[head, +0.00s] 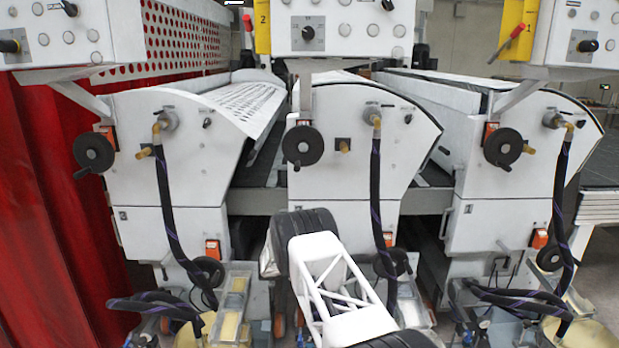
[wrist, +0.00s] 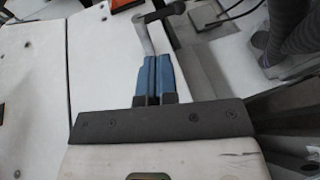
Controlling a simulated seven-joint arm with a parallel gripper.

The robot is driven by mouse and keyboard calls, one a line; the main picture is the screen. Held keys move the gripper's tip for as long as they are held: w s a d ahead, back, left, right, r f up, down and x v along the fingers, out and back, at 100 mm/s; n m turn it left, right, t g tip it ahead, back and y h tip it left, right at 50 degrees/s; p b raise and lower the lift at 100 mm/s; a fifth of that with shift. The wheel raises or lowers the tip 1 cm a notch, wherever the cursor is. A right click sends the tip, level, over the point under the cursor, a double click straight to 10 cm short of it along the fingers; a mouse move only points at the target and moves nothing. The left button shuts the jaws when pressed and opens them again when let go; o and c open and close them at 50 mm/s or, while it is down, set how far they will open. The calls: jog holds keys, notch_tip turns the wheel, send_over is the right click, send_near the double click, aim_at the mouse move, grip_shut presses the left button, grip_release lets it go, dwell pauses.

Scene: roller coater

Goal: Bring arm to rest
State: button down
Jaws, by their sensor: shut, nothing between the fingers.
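My arm shows at the bottom middle of the head view, in front of the middle coater unit (head: 360,140). The gripper fingers cannot be made out in that view. In the wrist view my gripper (wrist: 154,62) has two blue fingers side by side, closed together with nothing between them. A grey metal lever with a dark end (wrist: 148,28) shows just beyond the fingertips. I cannot tell whether the fingers touch it. White machine panels (wrist: 100,60) lie behind the fingers.
Similar coater units stand left (head: 190,180) and right (head: 500,190), with black handwheels (head: 94,152) and hanging black hoses (head: 168,210). Control boxes (head: 345,28) overhang the top. A red curtain (head: 50,200) stands at the left. A grey ribbed hose (wrist: 290,35) is right in the wrist view.

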jog(key=s+d+r+m+g+y, duration=0.15)
jog(key=s+d+r, duration=0.35)
jog(key=r, duration=0.6)
jog(key=s+d+r+g+y, duration=0.15)
jog(key=s+d+r, duration=0.25)
jog(key=s+r, duration=0.45)
jog(key=s+d+r+m+g+y, duration=0.15)
jog(key=s+d+r, duration=0.3)
jog(key=r, duration=0.75)
jog(key=s+d+r+y, duration=0.25)
jog(key=s+r, duration=0.45)
jog(key=s, duration=0.5)
jog(key=s+d+r+y, duration=0.25)
jog(key=s+r, duration=0.35)
jog(key=s, duration=0.6)
jog(key=s+t+y, duration=0.2)
jog(key=s+y, duration=0.2)
jog(key=s, duration=3.1)
jog(key=shift+f+m+y, duration=0.15)
jog(key=shift+m+y, duration=0.15)
jog(key=shift+y, duration=0.05)
